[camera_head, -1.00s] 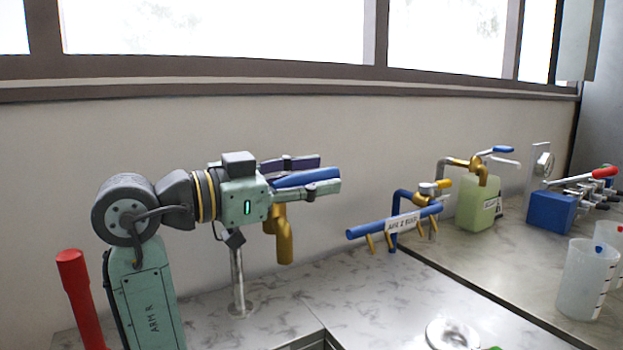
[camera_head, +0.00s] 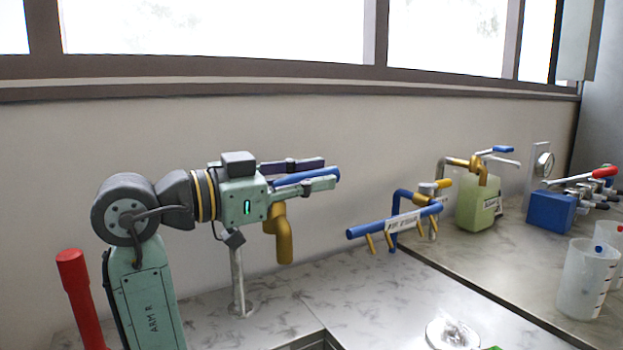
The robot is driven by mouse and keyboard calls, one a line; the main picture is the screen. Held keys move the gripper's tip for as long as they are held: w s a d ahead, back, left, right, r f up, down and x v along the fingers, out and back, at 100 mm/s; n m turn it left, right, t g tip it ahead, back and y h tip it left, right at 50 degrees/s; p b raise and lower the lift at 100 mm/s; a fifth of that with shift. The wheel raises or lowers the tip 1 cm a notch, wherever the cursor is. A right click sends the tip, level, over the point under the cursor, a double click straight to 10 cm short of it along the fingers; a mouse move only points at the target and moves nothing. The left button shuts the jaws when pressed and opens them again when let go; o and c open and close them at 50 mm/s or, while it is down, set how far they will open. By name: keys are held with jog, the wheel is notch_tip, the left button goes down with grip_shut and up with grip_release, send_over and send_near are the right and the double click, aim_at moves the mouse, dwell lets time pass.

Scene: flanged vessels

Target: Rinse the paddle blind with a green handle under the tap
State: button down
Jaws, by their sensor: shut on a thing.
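A tap stands at the back of the left counter, with a steel post (camera_head: 238,283), a brass spout (camera_head: 284,240) pointing down and a blue lever (camera_head: 306,177). My gripper (camera_head: 329,173) is shut on the blue lever, one finger on each side. No water shows below the spout. A pale round disc (camera_head: 452,334) lies on the counter at the bottom edge, and a bit of green (camera_head: 492,348) shows beside it. They may be the paddle blind and its green handle, but the frame cuts them off.
A sink edge (camera_head: 312,342) shows at the bottom. A blue rack with brass hooks (camera_head: 395,222) stands right of the tap. Farther right are a green jug (camera_head: 478,203), a blue block with valves (camera_head: 552,211) and a translucent beaker (camera_head: 587,280). A red post (camera_head: 78,295) is at left.

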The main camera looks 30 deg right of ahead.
jog(key=shift+g, duration=0.3)
jog(key=shift+s+a+m+g+y, duration=0.1)
jog(key=shift+s+m+g+y, duration=0.3)
jog(key=shift+m+g, duration=0.65)
jog(key=shift+s+a+m+g+y, duration=0.15)
jog(key=shift+s+m+g, duration=0.4)
jog(key=shift+g, duration=0.8)
jog(key=shift+w, duration=0.1)
jog(key=c, duration=1.5)
grip_release()
jog(key=shift+o, duration=0.2)
jog(key=shift+d, duration=0.1)
jog(key=v, duration=1.2)
jog(key=shift+r, duration=0.15)
